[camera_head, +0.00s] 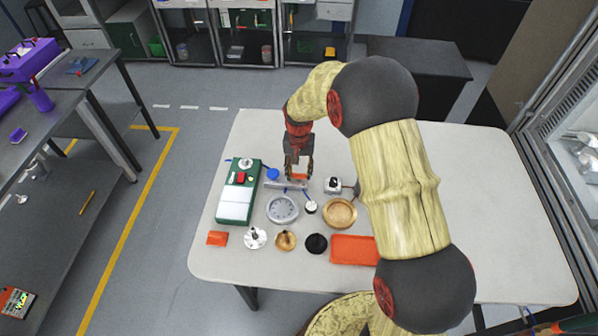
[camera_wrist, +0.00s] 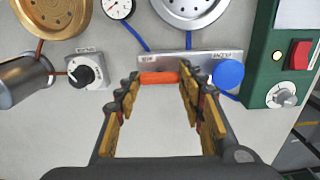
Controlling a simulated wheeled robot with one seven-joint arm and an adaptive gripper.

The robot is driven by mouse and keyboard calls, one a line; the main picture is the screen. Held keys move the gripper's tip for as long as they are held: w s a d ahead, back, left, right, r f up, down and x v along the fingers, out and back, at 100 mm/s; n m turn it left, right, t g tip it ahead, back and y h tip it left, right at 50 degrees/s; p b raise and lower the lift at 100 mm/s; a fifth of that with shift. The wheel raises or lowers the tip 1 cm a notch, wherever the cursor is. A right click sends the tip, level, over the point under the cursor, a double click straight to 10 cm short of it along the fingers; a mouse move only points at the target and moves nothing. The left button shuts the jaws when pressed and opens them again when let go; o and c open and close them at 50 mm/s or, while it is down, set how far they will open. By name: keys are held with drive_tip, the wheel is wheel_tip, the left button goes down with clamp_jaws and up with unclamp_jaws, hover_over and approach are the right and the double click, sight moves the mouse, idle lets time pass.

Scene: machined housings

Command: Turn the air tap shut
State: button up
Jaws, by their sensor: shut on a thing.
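A grey metal bar with small printed labels (camera_wrist: 205,62) lies on the white table and carries an orange tap handle (camera_wrist: 158,78) and a round blue knob (camera_wrist: 228,74). The labels are too small to read surely. The orange handle lies lengthwise along the bar in the wrist view. My gripper (camera_wrist: 158,84) has one fingertip at each end of the handle and is shut on it. In the head view my gripper (camera_head: 299,175) reaches down over the bar (camera_head: 283,185), beside the blue knob (camera_head: 272,174). The fingers partly hide the handle there.
A green control box (camera_head: 250,185) stands left of the bar. The table's right side is clear.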

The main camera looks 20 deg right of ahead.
sight(299, 174)
drive_tip(key=o, duration=1)
drive_tip(key=shift+o, duration=0.9)
wheel_tip(299, 174, up, 12)
